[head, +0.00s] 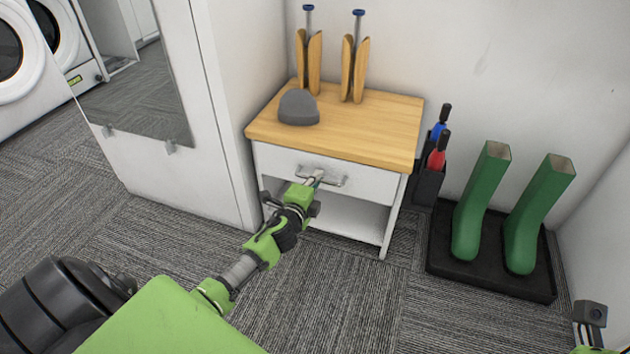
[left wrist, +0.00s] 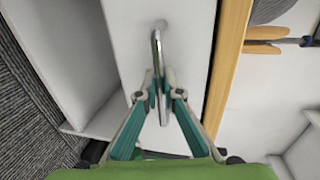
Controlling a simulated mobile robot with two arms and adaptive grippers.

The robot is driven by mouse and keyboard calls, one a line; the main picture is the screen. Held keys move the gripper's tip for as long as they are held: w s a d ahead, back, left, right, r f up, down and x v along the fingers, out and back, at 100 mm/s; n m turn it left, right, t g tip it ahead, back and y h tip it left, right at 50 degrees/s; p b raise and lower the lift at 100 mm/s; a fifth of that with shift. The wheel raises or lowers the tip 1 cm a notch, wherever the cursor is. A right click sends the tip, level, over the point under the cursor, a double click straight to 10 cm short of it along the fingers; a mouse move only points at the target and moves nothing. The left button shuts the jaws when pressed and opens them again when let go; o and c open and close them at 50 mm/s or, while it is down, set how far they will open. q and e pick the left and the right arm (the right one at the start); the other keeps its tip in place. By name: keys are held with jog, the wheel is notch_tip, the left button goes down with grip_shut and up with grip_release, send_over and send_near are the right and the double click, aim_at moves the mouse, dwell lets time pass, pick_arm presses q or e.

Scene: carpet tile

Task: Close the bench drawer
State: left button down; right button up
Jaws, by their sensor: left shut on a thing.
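The bench (head: 390,130) has a wooden top and white sides, with an open shelf space below its drawer. The white drawer front (head: 280,161) sits just under the top and looks about flush with it; any small gap is hard to tell. A grey metal bar handle (head: 338,181) is on the drawer front. My left gripper (head: 316,179) is shut on this handle. In the left wrist view the fingers (left wrist: 158,88) sit on both sides of the handle (left wrist: 157,50), before the drawer front (left wrist: 190,40). Only a bit of my right arm shows at the bottom right.
A grey cap-like thing (head: 298,107) and two wooden shoe trees (head: 355,70) are on the bench top. Green boots (head: 480,205) stand on a black tray (head: 490,285) at right, beside a dark umbrella holder (head: 428,185). A mirrored white panel (head: 175,190) stands left.

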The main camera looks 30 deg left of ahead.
pick_arm(q)
jog(key=c, duration=2.2)
grip_release()
jog(key=shift+w+r, duration=0.1)
jog(key=shift+w, duration=0.1)
jog(key=shift+s, duration=0.15)
jog(key=v, duration=1.1)
jog(key=shift+s, duration=0.35)
